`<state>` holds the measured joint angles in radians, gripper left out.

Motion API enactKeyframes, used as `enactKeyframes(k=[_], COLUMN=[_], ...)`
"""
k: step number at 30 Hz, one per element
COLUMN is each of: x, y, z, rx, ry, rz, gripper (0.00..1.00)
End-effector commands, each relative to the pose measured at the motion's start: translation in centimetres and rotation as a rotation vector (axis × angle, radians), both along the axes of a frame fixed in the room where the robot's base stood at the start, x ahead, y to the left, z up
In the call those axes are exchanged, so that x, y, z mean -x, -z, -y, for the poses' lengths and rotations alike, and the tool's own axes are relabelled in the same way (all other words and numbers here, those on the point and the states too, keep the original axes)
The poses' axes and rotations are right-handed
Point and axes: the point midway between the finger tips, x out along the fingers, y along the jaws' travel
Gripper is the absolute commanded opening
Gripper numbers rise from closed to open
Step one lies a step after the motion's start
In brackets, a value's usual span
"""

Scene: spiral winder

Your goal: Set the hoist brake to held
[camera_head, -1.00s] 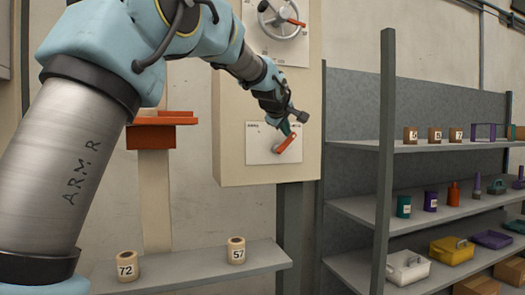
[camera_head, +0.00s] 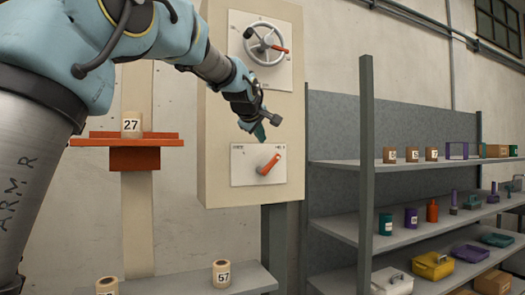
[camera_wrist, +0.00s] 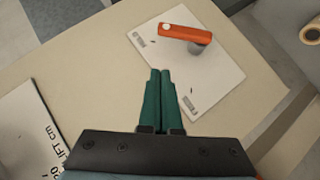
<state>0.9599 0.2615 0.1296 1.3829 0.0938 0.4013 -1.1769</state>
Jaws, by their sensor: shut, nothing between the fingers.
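The brake lever (camera_head: 270,163) is an orange handle on a white plate (camera_head: 241,176) low on the beige cabinet. In the head view it tilts up and right from its pivot, toward the plate's right-hand label; the lettering is too small to read surely. In the wrist view the lever (camera_wrist: 180,32) lies beyond my fingertips, its free end toward the upper-left label. My gripper (camera_head: 260,132) has green fingers, shut and empty. It hangs just above the plate in the head view, apart from the lever. The fingers (camera_wrist: 160,74) are side by side in the wrist view.
A handwheel (camera_head: 265,43) with an orange grip sits higher on the cabinet. An orange platform (camera_head: 90,141) at left carries spool 27 (camera_head: 131,126). Spool 57 (camera_head: 222,273) stands on a low shelf. Shelving (camera_head: 340,227) with containers stands at right.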

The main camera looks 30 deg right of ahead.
Motion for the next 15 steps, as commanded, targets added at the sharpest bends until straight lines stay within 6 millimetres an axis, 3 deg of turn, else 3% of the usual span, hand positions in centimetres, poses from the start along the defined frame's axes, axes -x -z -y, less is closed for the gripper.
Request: enactKeyframes(k=[6,15], x=[3.0,4.6], y=[-1.6,-3.0], z=[-2.6,-4.0], rx=[-0.001,-0.003], ry=[0.002,0.001], rz=[0.001,-0.002], gripper=[0.00,0.00])
